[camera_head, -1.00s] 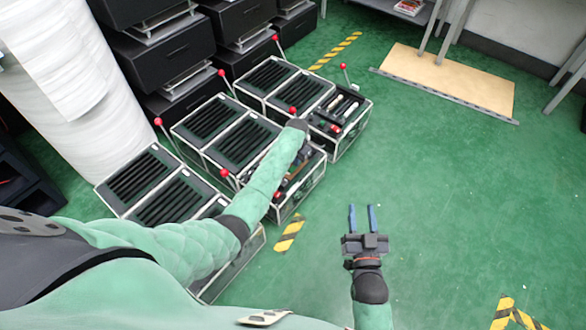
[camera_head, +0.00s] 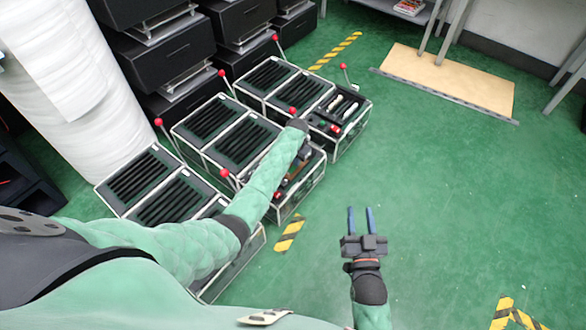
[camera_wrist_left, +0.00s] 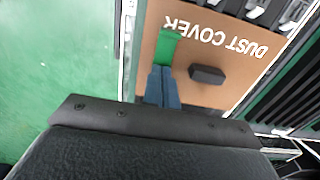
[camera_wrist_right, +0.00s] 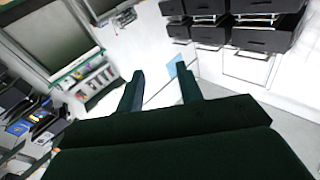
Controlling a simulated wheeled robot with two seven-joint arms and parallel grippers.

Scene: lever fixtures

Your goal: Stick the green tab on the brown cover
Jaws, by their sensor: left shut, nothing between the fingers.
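The brown cover (camera_wrist_left: 222,62) fills the upper middle of the left wrist view, with white "DUST COVER" lettering upside down and a black knob. The green tab (camera_wrist_left: 167,46) lies flat over the cover's left part, beside the lettering. My left gripper (camera_wrist_left: 162,70) is shut and empty, its blue fingertips at the tab's near end; I cannot tell whether they press on it. In the head view my left forearm reaches over the fixture and mostly hides the cover and gripper. My right gripper (camera_head: 360,209) is open and empty above bare floor, apart from the fixtures.
Several fixture boxes with black slots stand in rows, with red-knobbed levers (camera_head: 293,111) rising among them. Black drawer units (camera_head: 170,55) stand behind them, beside a white wrapped roll (camera_head: 95,100). Green floor is clear to the right, up to a tan board (camera_head: 450,80).

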